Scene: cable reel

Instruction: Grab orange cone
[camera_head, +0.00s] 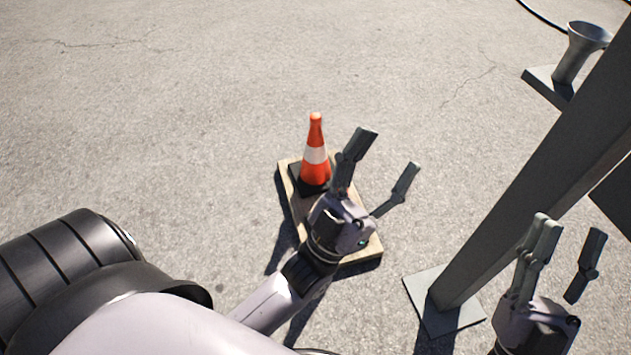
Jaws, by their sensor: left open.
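The orange cone (315,172) has a white band and a dark base. It stands upright on a light wooden board (368,252) on the ground, near the middle of the camera_head view. My left gripper (385,152) is open, just right of the cone, with nothing between its fingers.
A grey metal post (535,175) with a square foot plate (418,290) rises between my right gripper and the board. A grey funnel-shaped piece (578,50) on a dark plate and a black cable (540,16) are at the upper right. The pavement left of the cone is clear.

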